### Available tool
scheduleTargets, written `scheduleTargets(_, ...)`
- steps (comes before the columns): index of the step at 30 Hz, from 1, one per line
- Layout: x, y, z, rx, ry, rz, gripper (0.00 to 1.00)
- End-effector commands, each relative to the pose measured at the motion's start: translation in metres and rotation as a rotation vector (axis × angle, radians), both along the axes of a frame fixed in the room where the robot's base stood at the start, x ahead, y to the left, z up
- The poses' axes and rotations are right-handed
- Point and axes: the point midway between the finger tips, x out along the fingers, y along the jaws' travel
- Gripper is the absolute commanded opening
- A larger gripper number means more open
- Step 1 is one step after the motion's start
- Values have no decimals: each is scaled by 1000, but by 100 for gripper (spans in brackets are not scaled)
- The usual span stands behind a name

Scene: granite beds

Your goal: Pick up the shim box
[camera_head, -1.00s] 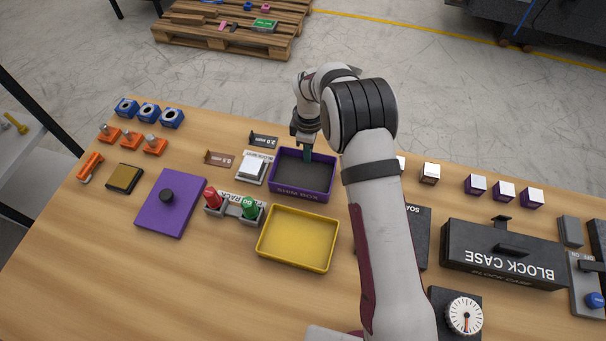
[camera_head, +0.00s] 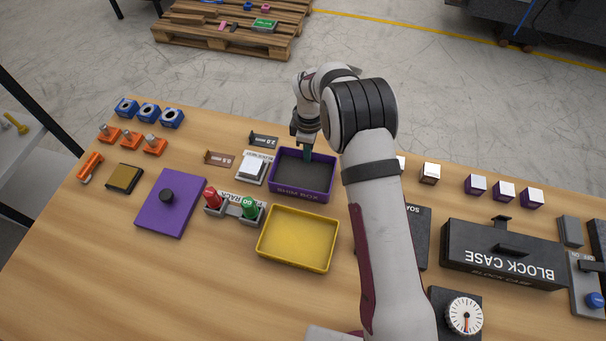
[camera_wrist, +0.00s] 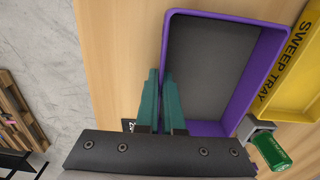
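The shim box (camera_head: 271,186) is an open purple tray with a dark grey floor, standing on the wooden bench just left of my forearm. Its lettering is upside down in the head view. My gripper (camera_head: 306,154) points down at the box's far wall. In the wrist view my gripper's two green fingers (camera_wrist: 161,76) straddle the purple wall of the shim box (camera_wrist: 273,42), one outside and one inside, with hardly any gap between them. The box looks empty and seems to rest on the bench.
The yellow sweep tray (camera_head: 298,268) sits close in front of the box. A rack with red and green bottles (camera_head: 236,207) is at its left front. A purple plate with a black knob (camera_head: 185,215) lies further left.

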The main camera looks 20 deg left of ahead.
Motion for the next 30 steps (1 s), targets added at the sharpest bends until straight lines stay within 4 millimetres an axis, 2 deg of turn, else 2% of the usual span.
scheduleTargets(11, 0, 0, 3, 0, -1, 0, 0)
scheduleTargets(14, 0, 0, 12, 1, -1, -1, 0)
scheduleTargets(19, 1, 0, 44, 0, -3, 0, 0)
scheduleTargets(30, -6, -88, 93, -1, -1, -5, 0)
